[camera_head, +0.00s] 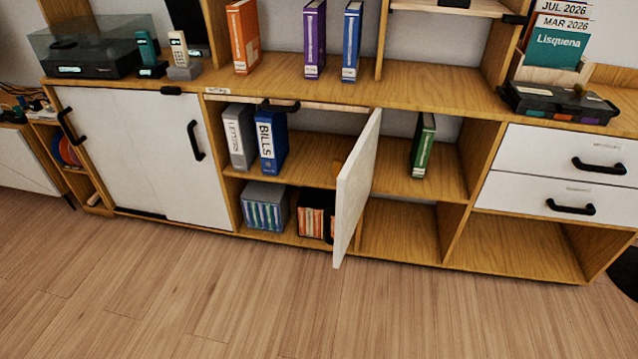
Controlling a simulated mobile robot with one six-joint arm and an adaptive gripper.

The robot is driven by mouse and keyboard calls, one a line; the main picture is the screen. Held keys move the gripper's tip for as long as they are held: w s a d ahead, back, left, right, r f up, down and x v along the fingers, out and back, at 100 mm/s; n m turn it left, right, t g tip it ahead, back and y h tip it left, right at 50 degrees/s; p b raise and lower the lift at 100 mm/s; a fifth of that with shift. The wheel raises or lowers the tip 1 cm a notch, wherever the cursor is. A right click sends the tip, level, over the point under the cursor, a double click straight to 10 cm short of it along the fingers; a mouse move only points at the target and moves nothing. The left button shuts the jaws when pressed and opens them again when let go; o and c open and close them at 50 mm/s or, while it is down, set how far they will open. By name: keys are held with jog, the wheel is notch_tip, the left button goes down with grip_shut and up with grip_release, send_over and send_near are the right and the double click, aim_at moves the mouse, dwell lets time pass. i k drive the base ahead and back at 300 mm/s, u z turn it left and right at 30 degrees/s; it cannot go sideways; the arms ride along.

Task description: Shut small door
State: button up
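The small door (357,192) is a white panel in the middle of the long wooden cabinet. It stands open, swung out toward me and seen nearly edge-on. Its far edge meets the cabinet front near the middle of the open shelves, and its near edge juts out over the floor. A dark shape at its lower left edge may be a handle, but I cannot tell. My gripper is not in view.
Open shelves hold a grey binder (239,137), a blue binder (271,142), boxes of files and a green binder (423,146). White doors with black handles (150,150) are shut at left; white drawers (560,158) are at right. The wooden floor (250,300) in front is clear.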

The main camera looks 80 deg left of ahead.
aim_at(354, 185)
jog(key=z, duration=0.05)
jog(key=k, duration=1.55)
jog(key=u, duration=1.8)
jog(key=i, duration=0.9)
jog(key=u, duration=0.15)
